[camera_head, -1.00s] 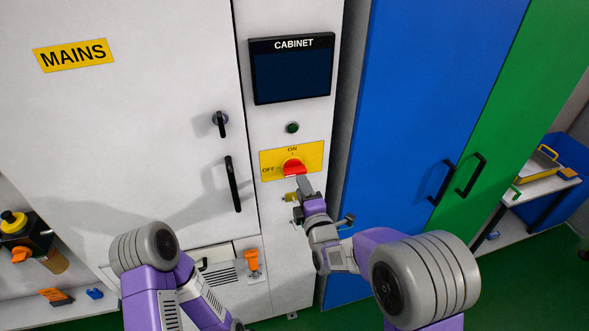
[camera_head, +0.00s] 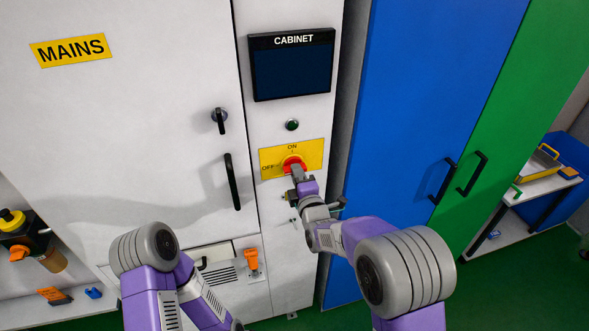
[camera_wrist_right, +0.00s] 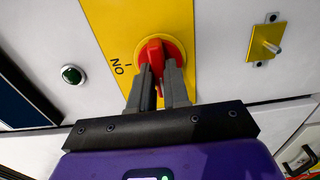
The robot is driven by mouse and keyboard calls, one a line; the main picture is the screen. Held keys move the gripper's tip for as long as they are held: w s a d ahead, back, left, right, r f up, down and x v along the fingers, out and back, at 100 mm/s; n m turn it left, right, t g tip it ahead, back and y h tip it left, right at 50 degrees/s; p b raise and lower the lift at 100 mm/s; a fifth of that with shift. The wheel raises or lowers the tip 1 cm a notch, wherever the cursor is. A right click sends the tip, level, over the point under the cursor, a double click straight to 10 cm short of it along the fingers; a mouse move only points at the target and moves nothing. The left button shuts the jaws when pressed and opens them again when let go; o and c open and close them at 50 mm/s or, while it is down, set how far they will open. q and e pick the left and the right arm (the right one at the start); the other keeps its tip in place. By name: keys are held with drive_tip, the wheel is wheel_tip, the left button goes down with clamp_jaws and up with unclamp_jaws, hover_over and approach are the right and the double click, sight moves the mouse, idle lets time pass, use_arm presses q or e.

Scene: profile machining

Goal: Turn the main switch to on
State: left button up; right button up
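The red main switch (camera_head: 292,162) sits on a yellow plate (camera_head: 313,153) marked ON at the top and OFF at the left. My right gripper (camera_head: 298,174) is at the knob from below and hides part of it. In the right wrist view, the red knob (camera_wrist_right: 153,53) lies between the two grey fingers of my right gripper (camera_wrist_right: 157,72). Its handle runs along the fingers, not toward the ON mark at the left. I cannot tell whether the fingers press on it. OFF is hidden in that view. My left gripper is out of view.
A green button or lamp (camera_head: 292,125) and a dark CABINET screen (camera_head: 291,72) are above the switch. A yellow plate with a metal pin (camera_wrist_right: 266,44) is beside it in the wrist view. Black door handles (camera_head: 233,182) stick out at the left; a blue cabinet (camera_head: 415,95) stands right.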

clamp_jaws()
drive_tip(key=shift+m+b, duration=2.2)
drive_tip(key=shift+m, duration=0.1)
drive_tip(key=m+b, duration=0.4)
drive_tip(key=shift+m, duration=0.3)
